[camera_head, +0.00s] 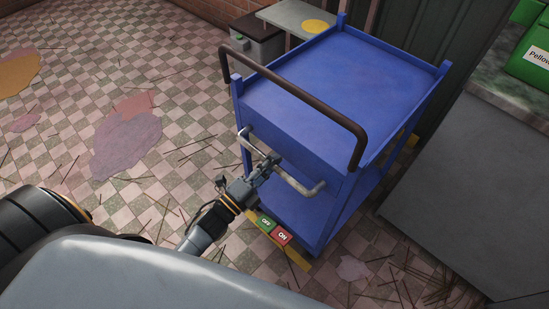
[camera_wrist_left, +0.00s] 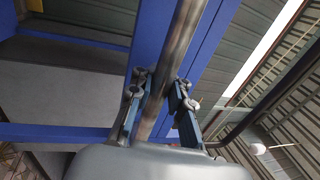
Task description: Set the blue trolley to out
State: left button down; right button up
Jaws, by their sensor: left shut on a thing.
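The blue trolley (camera_head: 350,75) stands on the checkered floor at the right of the head view, with a flat top, corner posts and a lower shelf (camera_head: 300,205). A dark brown rail handle (camera_head: 300,95) runs above its near end. A metal bar handle (camera_head: 297,183) sticks out below it on the near side. My left gripper (camera_head: 269,165) is shut on this bar handle. In the left wrist view the bar (camera_wrist_left: 170,75) runs between the two fingers (camera_wrist_left: 160,105), with blue trolley frame (camera_wrist_left: 150,30) behind. My right gripper is not in view.
A yellow floor strip (camera_head: 297,258) with a green OFF plate (camera_head: 265,222) and a red ON plate (camera_head: 282,236) lies by the trolley's near end. A grey panel (camera_head: 470,190) stands close on the right. A grey box (camera_head: 255,42) is behind. The floor at left is open, with stains and scattered sticks.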

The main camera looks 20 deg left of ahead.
pick_arm(q)
jog(key=shift+s+f, duration=0.1)
jog(key=shift+f, duration=0.15)
jog(key=c, duration=1.3)
grip_release()
jog(key=shift+o, duration=0.2)
jog(key=shift+r, duration=0.1)
jog(key=v, duration=1.1)
jog(key=shift+s, duration=0.4)
jog(key=shift+a, duration=0.15)
